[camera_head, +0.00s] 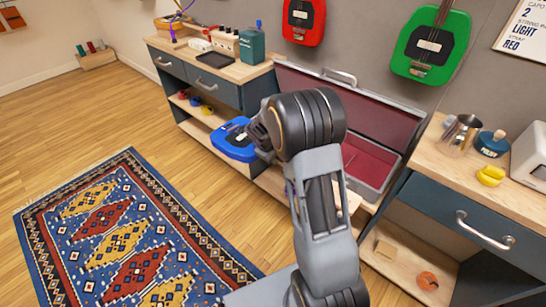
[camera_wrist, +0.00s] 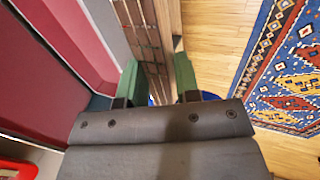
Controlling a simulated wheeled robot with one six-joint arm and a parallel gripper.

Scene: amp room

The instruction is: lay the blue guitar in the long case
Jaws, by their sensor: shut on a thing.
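The blue guitar (camera_head: 234,144) hangs in my gripper (camera_head: 262,132), body left of the wrist in the head view. In the wrist view the guitar's fretted neck (camera_wrist: 143,35) runs between the green pads of my gripper (camera_wrist: 158,75), which is shut on it. Slivers of blue show beside the pads. The long case (camera_head: 369,162) lies open behind my arm, with a dark red lining and its lid leaned back to the wall. My arm hides part of it. Its red lining also shows at the left in the wrist view (camera_wrist: 50,45).
A wooden-topped cabinet (camera_head: 172,48) with small gear stands left of the case. Another counter (camera_head: 440,165) with a jug and a yellow item stands right. Red (camera_head: 303,20) and green (camera_head: 430,45) guitars hang on the wall. A patterned rug (camera_head: 125,235) covers open floor.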

